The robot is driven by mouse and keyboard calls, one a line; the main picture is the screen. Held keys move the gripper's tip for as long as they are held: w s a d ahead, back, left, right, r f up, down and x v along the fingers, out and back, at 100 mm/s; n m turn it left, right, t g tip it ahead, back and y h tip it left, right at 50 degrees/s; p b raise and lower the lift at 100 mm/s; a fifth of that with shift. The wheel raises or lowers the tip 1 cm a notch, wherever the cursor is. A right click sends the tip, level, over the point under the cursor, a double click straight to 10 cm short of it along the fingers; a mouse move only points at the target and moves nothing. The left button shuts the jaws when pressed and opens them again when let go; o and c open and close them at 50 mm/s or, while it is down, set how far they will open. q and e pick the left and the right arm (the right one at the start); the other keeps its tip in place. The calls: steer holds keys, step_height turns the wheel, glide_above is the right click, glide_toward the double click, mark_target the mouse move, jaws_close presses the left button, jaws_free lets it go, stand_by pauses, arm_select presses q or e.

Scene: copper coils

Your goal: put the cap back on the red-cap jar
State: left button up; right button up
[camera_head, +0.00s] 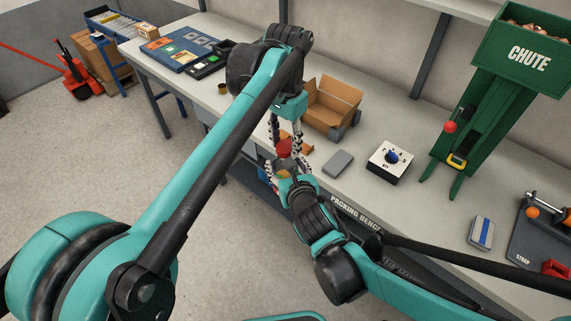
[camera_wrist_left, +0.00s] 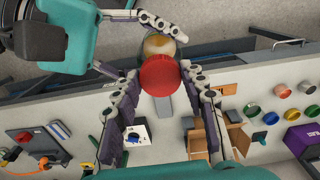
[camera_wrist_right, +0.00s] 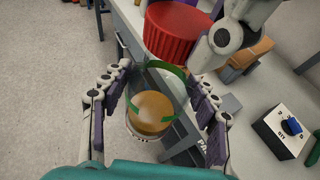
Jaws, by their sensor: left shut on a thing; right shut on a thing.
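The red cap (camera_head: 284,148) is held between the fingers of my left gripper (camera_head: 284,140). It shows as a red disc in the left wrist view (camera_wrist_left: 160,75) and from its ribbed side in the right wrist view (camera_wrist_right: 170,35). The clear jar (camera_wrist_right: 152,112) with amber contents and a green band is held between the fingers of my right gripper (camera_wrist_right: 158,78). It also shows in the left wrist view (camera_wrist_left: 158,44), partly behind the cap. The cap is above the jar and looks offset from its mouth. The exact gap cannot be told.
The packing bench (camera_head: 415,205) lies beside and behind the grippers. An open cardboard box (camera_head: 333,102), a grey block (camera_head: 338,162) and a dial box (camera_head: 390,162) stand on it. A green chute (camera_head: 490,95) is at the right. Open floor lies at the left front.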

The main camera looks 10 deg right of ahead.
mark_target(285, 173)
arm_select(q)
steer(key=shift+f, duration=0.1)
stand_by(0.7)
steer(key=shift+f, duration=0.85)
steer(key=shift+f, duration=0.55)
